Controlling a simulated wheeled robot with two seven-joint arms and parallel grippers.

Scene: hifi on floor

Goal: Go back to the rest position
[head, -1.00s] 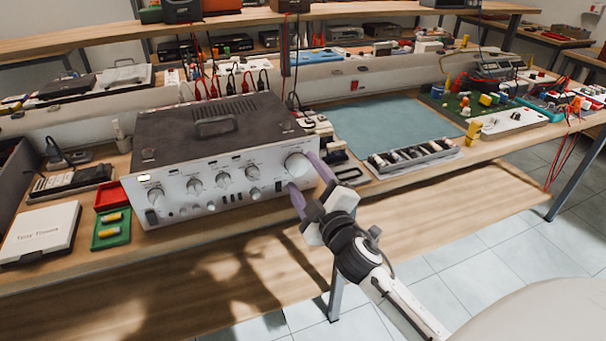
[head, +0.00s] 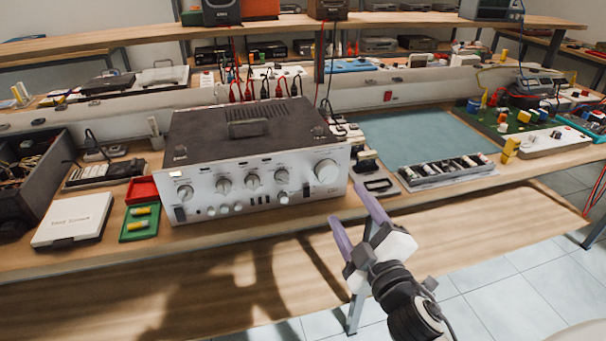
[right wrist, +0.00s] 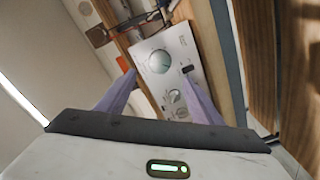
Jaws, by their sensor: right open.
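My right gripper (head: 352,222) is open and empty in front of the workbench, below and right of the hi-fi amplifier (head: 262,186). Its two purple fingers are apart and touch nothing. The amplifier is a silver-fronted unit with a dark top, standing on the wooden bench. In the right wrist view, the open fingers (right wrist: 160,95) frame part of the amplifier's front, with its large round knob (right wrist: 159,62) between them. The same knob (head: 326,170) is at the right end of the front panel in the head view. My left gripper is in neither view.
Left of the amplifier are a red tray (head: 143,187), a green tray (head: 133,230) with yellow cylinders, and a white box (head: 72,219). On the right are a teal mat (head: 415,138) and a dark compartment tray (head: 440,180). The floor in front is clear.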

